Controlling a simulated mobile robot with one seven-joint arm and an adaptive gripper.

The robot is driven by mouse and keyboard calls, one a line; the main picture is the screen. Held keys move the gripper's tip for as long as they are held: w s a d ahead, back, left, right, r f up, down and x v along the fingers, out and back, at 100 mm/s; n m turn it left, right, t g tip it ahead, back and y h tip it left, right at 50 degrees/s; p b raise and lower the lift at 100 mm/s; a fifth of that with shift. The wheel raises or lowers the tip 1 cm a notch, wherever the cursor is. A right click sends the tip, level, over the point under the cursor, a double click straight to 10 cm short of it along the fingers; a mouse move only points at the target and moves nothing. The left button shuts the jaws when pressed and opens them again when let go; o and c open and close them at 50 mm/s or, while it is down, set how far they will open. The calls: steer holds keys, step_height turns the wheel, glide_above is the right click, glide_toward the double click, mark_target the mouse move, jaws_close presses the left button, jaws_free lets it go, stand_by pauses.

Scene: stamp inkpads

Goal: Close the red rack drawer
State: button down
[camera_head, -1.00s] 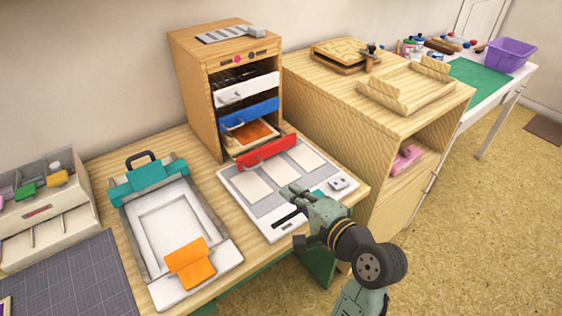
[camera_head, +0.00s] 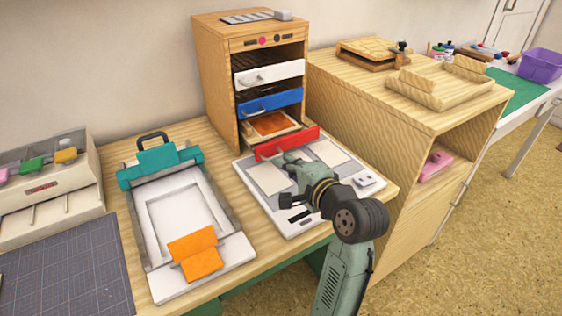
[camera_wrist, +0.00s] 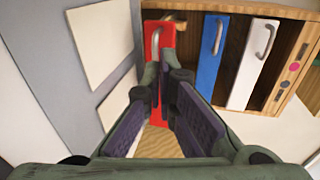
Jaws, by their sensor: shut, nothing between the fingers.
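The red drawer (camera_head: 287,143) is the lowest in the wooden rack (camera_head: 216,80) and stands pulled out, with an orange pad (camera_head: 272,123) showing inside behind its front. In the wrist view its red front (camera_wrist: 158,70) and metal handle (camera_wrist: 155,38) lie straight ahead of my fingers. My gripper (camera_head: 284,160) is shut and empty, with its tips at or very close to the red front. I cannot tell whether they touch it. The blue drawer (camera_head: 270,103) and white drawer (camera_head: 270,75) are above the red one.
A white board with pale cards (camera_head: 268,178) lies under my gripper in front of the rack. A teal-clamped press frame (camera_head: 152,215) is to the left. A wooden cabinet (camera_head: 390,155) stands close on the right.

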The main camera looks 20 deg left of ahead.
steer(key=shift+x, duration=1.5)
